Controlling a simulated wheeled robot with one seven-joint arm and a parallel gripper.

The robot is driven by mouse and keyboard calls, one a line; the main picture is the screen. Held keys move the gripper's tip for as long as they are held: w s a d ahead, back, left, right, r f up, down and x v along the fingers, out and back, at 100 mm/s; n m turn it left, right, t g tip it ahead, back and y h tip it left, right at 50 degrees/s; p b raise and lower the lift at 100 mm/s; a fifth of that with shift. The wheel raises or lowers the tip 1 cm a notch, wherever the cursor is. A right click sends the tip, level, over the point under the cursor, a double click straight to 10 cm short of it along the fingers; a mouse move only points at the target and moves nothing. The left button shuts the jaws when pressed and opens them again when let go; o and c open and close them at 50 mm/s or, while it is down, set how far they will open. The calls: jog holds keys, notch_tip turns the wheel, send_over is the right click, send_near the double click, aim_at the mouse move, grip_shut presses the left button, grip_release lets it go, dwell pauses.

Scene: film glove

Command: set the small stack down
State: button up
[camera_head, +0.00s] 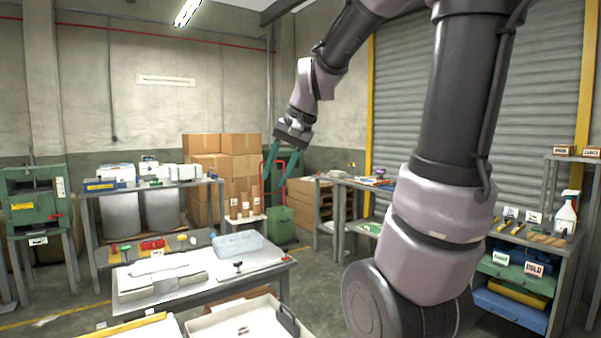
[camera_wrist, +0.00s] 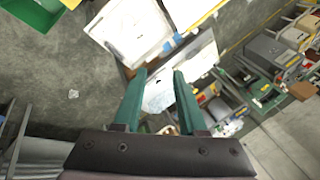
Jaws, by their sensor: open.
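My gripper (camera_head: 274,180) has two green fingers spread apart, high in the air above and behind the near worktable (camera_head: 270,272). In the wrist view my gripper (camera_wrist: 159,72) is open, with nothing held between its fingers. A pale blue translucent item (camera_head: 238,244) lies on the back right of that table. It also shows far below, behind the fingers, in the wrist view (camera_wrist: 158,95). White and grey flat pieces (camera_head: 160,275) lie on the table's left half. I cannot tell which thing is the small stack.
A white tray (camera_head: 240,322) stands in front of the worktable. Behind are a bench with white containers (camera_head: 150,180) and stacked cartons (camera_head: 222,155). A green press (camera_head: 35,200) stands far left. A shelf with drawers and a spray bottle (camera_head: 565,215) is at right. Floor shows between the benches.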

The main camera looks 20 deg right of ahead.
jog(key=s+r+n+t+h, duration=0.1)
jog(key=s+t, duration=0.1)
jog(key=s, duration=1)
jog(key=shift+d+r+n+t, duration=0.3)
jog(key=shift+d+n+t, duration=0.1)
jog(key=shift+d, duration=0.05)
jog(key=shift+w, duration=0.1)
